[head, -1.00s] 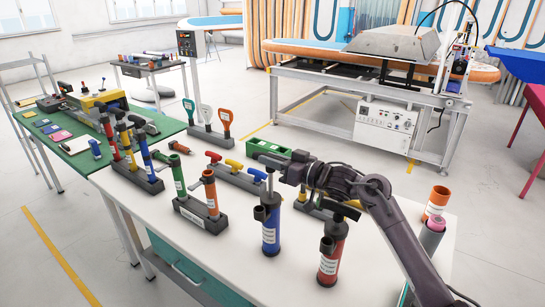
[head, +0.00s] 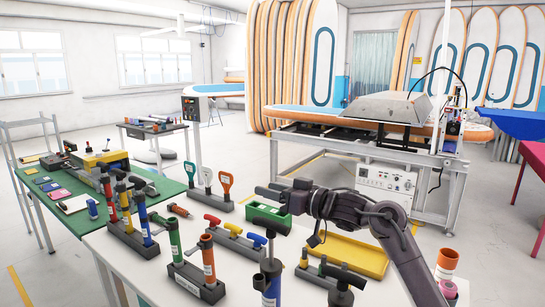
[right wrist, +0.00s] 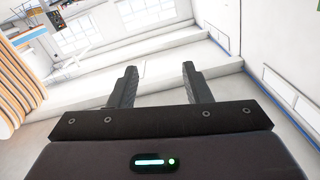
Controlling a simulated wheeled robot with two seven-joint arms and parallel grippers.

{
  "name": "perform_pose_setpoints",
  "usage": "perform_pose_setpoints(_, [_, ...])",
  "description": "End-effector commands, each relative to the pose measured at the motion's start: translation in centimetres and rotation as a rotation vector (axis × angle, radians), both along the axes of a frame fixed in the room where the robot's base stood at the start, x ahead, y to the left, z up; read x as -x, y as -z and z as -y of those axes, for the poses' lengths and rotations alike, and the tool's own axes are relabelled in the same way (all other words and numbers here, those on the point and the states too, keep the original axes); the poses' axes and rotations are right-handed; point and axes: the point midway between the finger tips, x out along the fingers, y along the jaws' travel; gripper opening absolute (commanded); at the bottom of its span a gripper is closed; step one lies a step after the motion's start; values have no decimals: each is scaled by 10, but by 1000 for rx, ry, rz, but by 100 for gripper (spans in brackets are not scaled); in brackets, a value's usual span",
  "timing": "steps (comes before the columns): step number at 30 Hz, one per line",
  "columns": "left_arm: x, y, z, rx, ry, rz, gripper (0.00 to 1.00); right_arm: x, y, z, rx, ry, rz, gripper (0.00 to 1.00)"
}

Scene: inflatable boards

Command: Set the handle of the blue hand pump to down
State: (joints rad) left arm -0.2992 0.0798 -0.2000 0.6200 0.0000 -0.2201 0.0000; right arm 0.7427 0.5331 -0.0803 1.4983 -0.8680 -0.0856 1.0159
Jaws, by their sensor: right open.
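The blue hand pump (head: 271,285) stands upright near the front of the white table in the head view, its lower part cut off by the frame edge. Its dark T-handle (head: 271,224) is raised, with a length of grey rod showing below it. My right gripper (head: 266,190) reaches in from the right, above the handle in the picture, fingers pointing left. It is open and empty. In the right wrist view its two fingers (right wrist: 157,86) are apart, with only floor and wall beyond; the pump is not visible there. My left gripper is not in view.
A red pump's dark handle (head: 343,276) is close right of the blue pump. Racks of coloured pumps and handles, including a green-and-orange pair (head: 195,278), crowd the table's left. A yellow tray (head: 345,255) lies behind. An orange cup (head: 447,260) stands at right.

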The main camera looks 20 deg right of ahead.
Motion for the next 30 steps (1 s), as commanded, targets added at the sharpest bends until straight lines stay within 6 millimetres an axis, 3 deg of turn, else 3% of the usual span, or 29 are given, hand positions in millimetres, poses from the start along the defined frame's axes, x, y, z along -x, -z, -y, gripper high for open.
perform_pose_setpoints(6, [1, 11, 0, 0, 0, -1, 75, 0, -55, 0, 1, 1, 6, 44])
perform_pose_setpoints(12, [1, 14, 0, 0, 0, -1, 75, 0, -91, 0, 0, 0, 1, 44])
perform_pose_setpoints(19, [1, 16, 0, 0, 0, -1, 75, 0, -108, 0, 0, -1, -1, 44])
perform_pose_setpoints(30, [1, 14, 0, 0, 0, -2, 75, 0, -107, 5, -1, 5, -7, 44])
